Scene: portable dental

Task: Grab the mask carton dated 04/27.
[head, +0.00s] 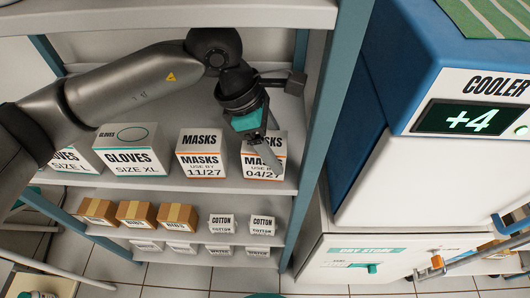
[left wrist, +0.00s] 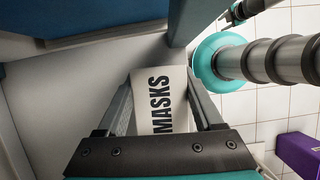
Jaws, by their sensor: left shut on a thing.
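The white mask carton (head: 262,164) marked "USE BY 04/27" stands at the right end of the middle shelf. My left gripper (head: 262,150) reaches down over it from above and is shut on it; one finger crosses its front print. In the left wrist view the carton's top (left wrist: 158,100) with "MASKS" sits between the two fingers. A similar mask carton (head: 201,156) marked 11/27 stands to its left, apart from the gripper. What looks like my right gripper (left wrist: 235,13) shows small at the top of the left wrist view; its jaws are unclear.
Glove boxes (head: 130,150) stand farther left on the same shelf. Brown boxes (head: 136,213) and cotton boxes (head: 221,223) fill the shelf below. A teal shelf post (head: 318,130) rises close to the right of the carton, with a cooler (head: 440,170) beyond it.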

